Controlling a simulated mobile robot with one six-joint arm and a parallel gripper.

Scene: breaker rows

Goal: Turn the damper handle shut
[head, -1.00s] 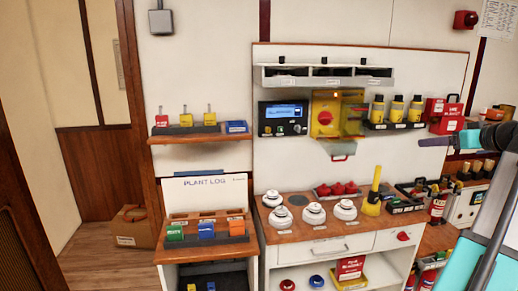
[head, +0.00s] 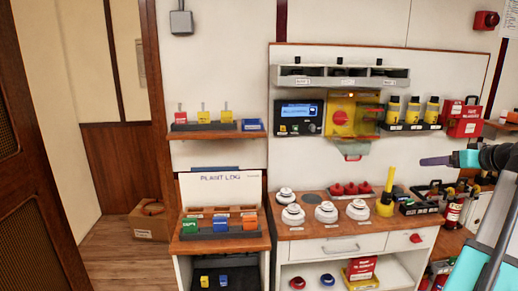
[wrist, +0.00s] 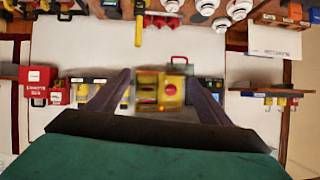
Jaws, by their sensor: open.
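No part is clearly readable as the damper handle. A white wall unit (head: 345,75) holds three dark round openings with small labels, and small black knobs (head: 297,60) stand along its top. Below it is a yellow wall box (head: 341,117) with a red round part and a clear yellow cover. My gripper (head: 436,161) is seen side-on at the right of the head view, apart from the wall. In the wrist view my gripper (wrist: 157,80) is open and empty, its two purple fingers framing the yellow box (wrist: 158,92) beyond, with the scene upside down.
White round devices (head: 326,211) and a yellow torch (head: 387,195) stand on the bench (head: 300,231).

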